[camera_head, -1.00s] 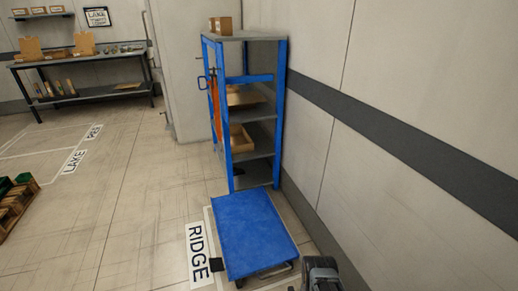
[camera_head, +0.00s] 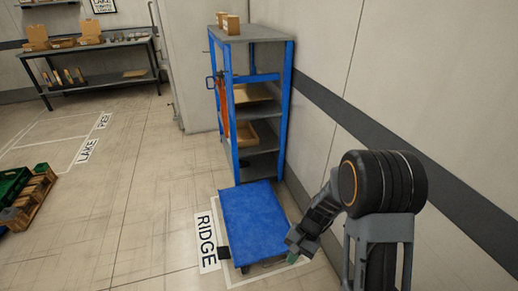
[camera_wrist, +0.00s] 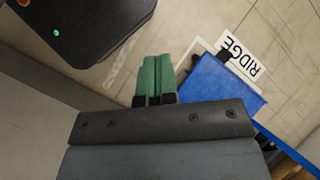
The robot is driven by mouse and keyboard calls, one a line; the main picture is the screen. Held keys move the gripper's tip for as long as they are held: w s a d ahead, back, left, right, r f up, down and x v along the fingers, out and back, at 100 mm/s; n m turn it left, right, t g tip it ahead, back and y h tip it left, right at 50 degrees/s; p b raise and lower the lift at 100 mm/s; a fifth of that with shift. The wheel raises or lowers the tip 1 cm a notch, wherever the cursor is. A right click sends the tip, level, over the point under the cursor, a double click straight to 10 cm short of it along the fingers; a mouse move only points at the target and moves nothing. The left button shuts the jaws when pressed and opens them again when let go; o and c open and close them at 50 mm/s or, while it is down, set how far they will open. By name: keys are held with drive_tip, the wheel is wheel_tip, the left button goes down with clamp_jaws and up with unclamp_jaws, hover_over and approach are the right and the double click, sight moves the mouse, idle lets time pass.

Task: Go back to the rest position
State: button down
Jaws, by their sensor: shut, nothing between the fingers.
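My gripper (camera_wrist: 155,76) shows in the wrist view with its two green fingers side by side and shut, nothing between them. In the head view my gripper (camera_head: 292,258) is a small green tip at the end of my arm, at the near right edge of a blue platform cart. It hangs over or beside the cart; I cannot tell the height.
The blue cart (camera_head: 254,222) is empty, on the floor spot marked RIDGE (camera_head: 207,243). A blue shelf rack (camera_head: 228,110) with boxes stands behind it. A wall (camera_head: 430,70) runs along the right. A pallet (camera_head: 38,197) lies at left; the floor between is clear.

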drive_tip(key=s+d+r+n+t+h+p, duration=0.1)
drive_tip(key=d+r+t+p, duration=0.1)
drive_tip(key=r, duration=0.9)
drive_tip(key=s+d+r+n+t+h+p, duration=0.2)
drive_tip(key=r+p, duration=0.3)
drive_tip(key=r, duration=0.6)
drive_tip(key=s+d+r+n+t+h+p, duration=0.1)
drive_tip(key=d+r+n+t+h+p, duration=0.1)
drive_tip(key=r, duration=0.9)
drive_tip(key=shift+s+t+p, duration=0.3)
drive_tip(key=shift+t+p, duration=0.6)
drive_tip(key=shift+t, duration=0.1)
drive_tip(key=shift+a, duration=0.1)
